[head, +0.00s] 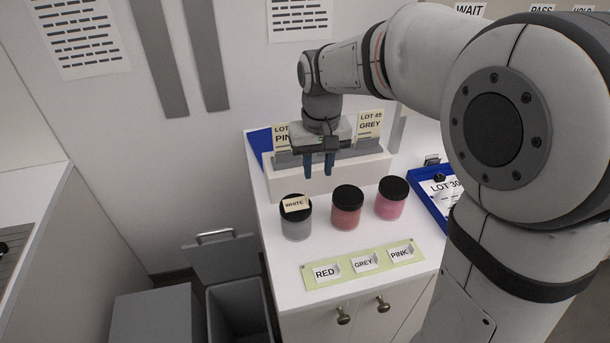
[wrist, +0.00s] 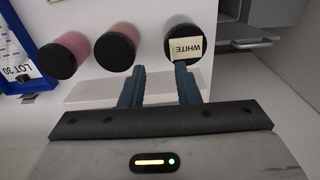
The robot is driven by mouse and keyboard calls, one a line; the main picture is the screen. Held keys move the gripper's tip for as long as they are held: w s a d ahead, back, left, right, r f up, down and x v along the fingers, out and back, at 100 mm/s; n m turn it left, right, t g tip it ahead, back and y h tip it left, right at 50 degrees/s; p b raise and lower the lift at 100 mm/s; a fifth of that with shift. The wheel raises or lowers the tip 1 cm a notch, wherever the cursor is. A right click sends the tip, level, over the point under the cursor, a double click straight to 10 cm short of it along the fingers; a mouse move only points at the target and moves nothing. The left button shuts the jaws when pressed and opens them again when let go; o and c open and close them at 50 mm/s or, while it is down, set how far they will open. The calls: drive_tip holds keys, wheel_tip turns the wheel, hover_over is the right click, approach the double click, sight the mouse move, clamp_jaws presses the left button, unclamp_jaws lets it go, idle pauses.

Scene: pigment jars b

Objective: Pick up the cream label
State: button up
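A cream label (head: 296,204) reading WHITE lies on the black lid of the left jar (head: 296,226), which holds grey pigment. In the wrist view the label (wrist: 185,48) is on the lid at the upper right, just beyond the right fingertip. My gripper (head: 318,164) is open and empty, above and behind the jars in the head view. In the wrist view its two blue fingers (wrist: 160,70) are apart with nothing between them. Two larger cream cards, LOT 45 GREY (head: 369,125) and a partly hidden PINK one (head: 282,136), stand in the holder behind.
A red jar (head: 347,210) and a pink jar (head: 391,200) stand right of the grey one. A green strip (head: 377,268) with RED, GREY and PINK tags lies in front. A blue tray (head: 424,189) is at right; an open grey bin (head: 238,304) is below.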

sight(296, 201)
drive_tip(key=shift+w+a+f, duration=0.85)
drive_tip(key=shift+w+a, duration=0.2)
drive_tip(key=shift+a, duration=0.1)
wheel_tip(296, 201, down, 8)
drive_tip(key=shift+w+p, duration=0.15)
drive_tip(key=shift+p, duration=0.6)
drive_tip(key=shift+c, duration=0.4)
clamp_jaws()
